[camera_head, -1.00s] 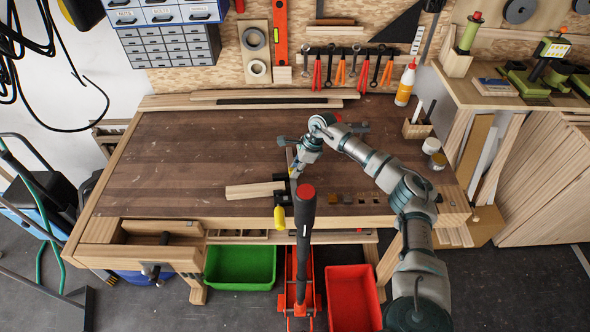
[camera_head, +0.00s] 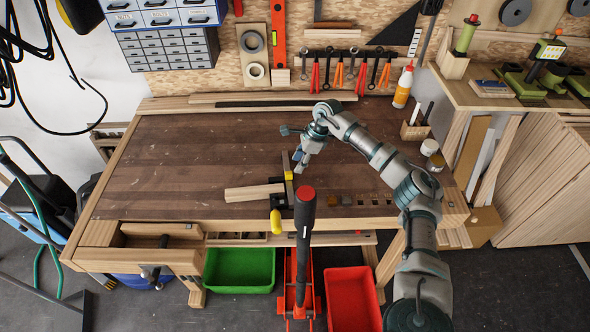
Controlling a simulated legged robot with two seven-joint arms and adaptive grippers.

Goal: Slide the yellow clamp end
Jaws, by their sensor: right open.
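The clamp (camera_head: 289,186) lies near the front edge of the workbench, with a black and yellow body at the right end of two pale wooden boards (camera_head: 254,192). Its yellow handle (camera_head: 276,222) hangs over the bench's front edge. A narrow bar runs up from the body toward my right gripper (camera_head: 299,160). The gripper is open, just above and right of the clamp's yellow part. Whether it touches the bar cannot be told. My left gripper is not in view.
A black tool handle with a red top (camera_head: 306,194) rises in front of the bench, close right of the clamp. Green (camera_head: 240,270) and red (camera_head: 352,297) bins stand below.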

